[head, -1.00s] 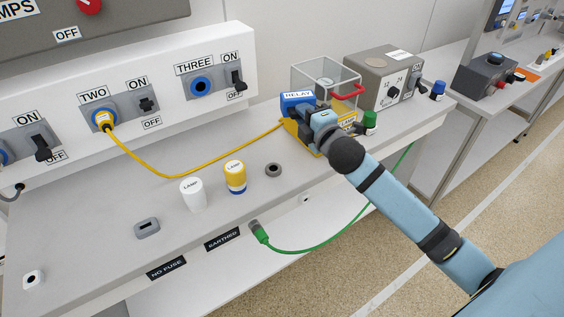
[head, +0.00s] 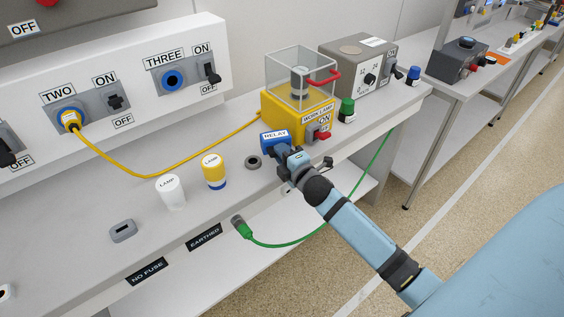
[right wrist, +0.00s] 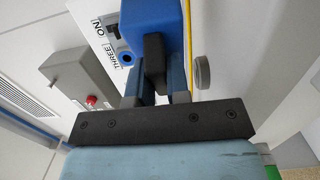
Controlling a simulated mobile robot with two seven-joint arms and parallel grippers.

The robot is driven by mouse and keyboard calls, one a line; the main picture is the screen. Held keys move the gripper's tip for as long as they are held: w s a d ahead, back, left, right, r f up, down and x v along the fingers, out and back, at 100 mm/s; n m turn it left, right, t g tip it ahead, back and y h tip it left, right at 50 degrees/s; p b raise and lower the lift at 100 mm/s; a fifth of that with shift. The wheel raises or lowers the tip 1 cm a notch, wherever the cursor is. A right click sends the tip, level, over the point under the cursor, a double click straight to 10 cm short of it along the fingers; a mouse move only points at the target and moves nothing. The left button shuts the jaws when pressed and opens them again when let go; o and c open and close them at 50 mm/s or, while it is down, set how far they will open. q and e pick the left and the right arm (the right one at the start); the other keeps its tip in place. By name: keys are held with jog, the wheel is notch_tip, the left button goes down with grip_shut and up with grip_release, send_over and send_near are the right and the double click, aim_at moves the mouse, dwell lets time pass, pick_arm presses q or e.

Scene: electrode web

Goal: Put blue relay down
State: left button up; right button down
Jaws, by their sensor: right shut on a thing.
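The blue relay (head: 272,142) has a white RELAY label on top. My right gripper (head: 285,157) is shut on it near the front of the bench. The relay also shows in the right wrist view (right wrist: 155,22), between the fingers of the gripper (right wrist: 164,75). In the head view it is just in front of the yellow work lamp box (head: 285,118), which has a clear cover and a red handle. Whether the relay's underside touches the bench top is hidden. My left gripper is not in view.
A green cylinder (head: 347,110) stands right of the box. A yellow cable (head: 150,175) crosses the bench. A green cable (head: 285,244) hangs at the front.

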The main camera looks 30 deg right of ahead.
notch_tip(320, 180, down, 3)
jog(key=shift+r, duration=0.1)
jog(key=shift+f, duration=0.2)
jog(key=c, duration=1.4)
grip_release()
jog(key=shift+f, duration=0.1)
